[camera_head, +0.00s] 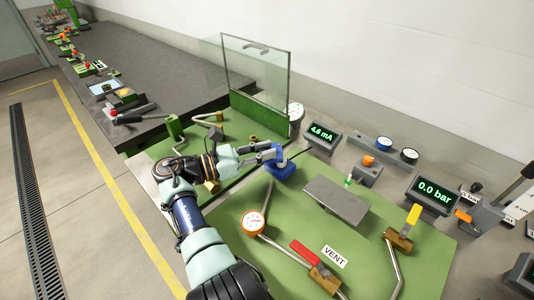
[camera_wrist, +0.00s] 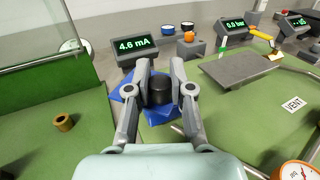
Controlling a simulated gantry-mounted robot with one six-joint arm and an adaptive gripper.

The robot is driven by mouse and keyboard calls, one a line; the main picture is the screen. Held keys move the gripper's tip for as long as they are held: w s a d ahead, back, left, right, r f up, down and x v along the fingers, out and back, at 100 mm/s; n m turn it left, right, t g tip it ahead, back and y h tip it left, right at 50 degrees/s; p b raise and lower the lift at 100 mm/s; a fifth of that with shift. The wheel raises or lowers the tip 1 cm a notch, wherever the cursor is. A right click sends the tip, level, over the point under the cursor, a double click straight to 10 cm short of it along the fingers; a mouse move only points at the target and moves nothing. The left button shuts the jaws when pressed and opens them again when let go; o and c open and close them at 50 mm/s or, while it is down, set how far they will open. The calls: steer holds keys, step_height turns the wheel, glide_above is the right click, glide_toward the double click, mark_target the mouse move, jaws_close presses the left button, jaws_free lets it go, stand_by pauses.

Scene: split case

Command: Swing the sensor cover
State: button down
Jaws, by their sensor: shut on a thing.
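A blue housing (camera_head: 284,173) stands on the green bench, right of the middle line; it also shows in the wrist view (camera_wrist: 160,113). A short black round cap (camera_wrist: 159,90) sits at the blue housing, between my fingers. I cannot tell whether the cap or the blue part is the sensor cover. My gripper (camera_head: 271,156) reaches in from the left and is shut on the black cap, one finger on each side in the wrist view (camera_wrist: 160,84). The underside of the cap and its join to the housing are hidden.
A "4.6 mA" display (camera_head: 321,134) stands behind the blue housing. A grey plate (camera_head: 337,200) lies to its right. A glass screen (camera_head: 256,70) stands behind on the left. A round gauge (camera_head: 253,223), red lever (camera_head: 306,252) and yellow lever (camera_head: 413,215) are nearer the front.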

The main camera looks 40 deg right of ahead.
steer(key=c, duration=1)
jaws_free()
step_height(320, 180, up, 10)
